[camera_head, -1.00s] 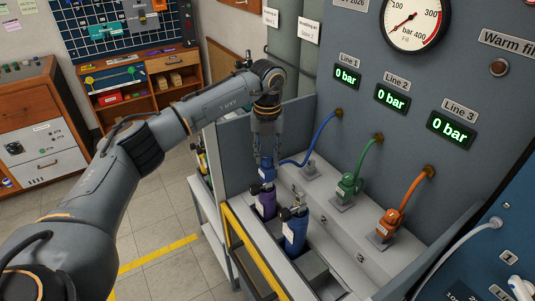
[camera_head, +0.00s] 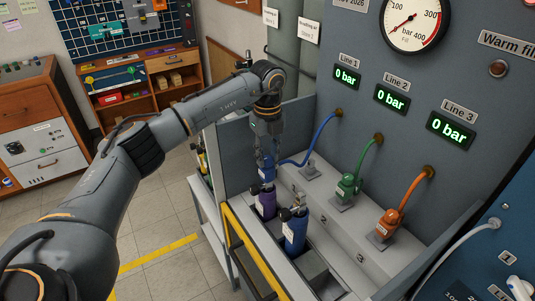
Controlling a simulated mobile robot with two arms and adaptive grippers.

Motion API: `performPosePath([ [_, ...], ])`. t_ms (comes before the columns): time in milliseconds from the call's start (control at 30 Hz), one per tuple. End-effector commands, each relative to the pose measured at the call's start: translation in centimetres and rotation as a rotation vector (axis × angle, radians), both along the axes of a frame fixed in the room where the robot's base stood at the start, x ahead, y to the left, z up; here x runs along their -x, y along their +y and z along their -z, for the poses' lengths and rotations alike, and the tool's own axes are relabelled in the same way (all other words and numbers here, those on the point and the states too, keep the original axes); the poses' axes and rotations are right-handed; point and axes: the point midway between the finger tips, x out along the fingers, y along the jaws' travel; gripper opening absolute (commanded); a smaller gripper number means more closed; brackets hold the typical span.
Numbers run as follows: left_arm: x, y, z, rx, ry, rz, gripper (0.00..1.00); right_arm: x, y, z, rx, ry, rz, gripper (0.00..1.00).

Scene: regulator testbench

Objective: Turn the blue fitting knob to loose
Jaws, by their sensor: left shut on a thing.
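The blue fitting (camera_head: 266,174) sits at the top of the purple cylinder (camera_head: 266,203), at the end of the blue hose (camera_head: 318,143). My left gripper (camera_head: 266,158) points down from above and is shut on the blue fitting. Its fingertips and the knob are small and partly hidden, so I cannot tell the knob's exact angle. My right gripper is not in view.
A blue cylinder (camera_head: 295,232) stands close in front of the purple one. Green (camera_head: 346,187) and orange (camera_head: 387,224) fittings sit on the bench to the right. The Line 1 display (camera_head: 348,76) reads 0 bar. A yellow-edged frame (camera_head: 243,248) borders the bench.

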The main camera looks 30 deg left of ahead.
Motion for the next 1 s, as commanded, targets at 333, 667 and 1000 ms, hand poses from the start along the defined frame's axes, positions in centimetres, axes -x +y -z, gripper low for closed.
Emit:
performPosePath([
  [333, 0.0, 0.0, 0.0, -0.001, 0.001, -0.008, 0.0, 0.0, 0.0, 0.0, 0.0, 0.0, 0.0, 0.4],
  [667, 0.0, 0.0, 0.0, -0.001, 0.001, -0.007, 0.53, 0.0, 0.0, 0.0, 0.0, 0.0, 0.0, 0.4],
  [1000, -0.1, 0.0, -1.4, 0.001, -0.003, -0.007, 0.53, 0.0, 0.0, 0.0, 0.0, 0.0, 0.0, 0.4],
])
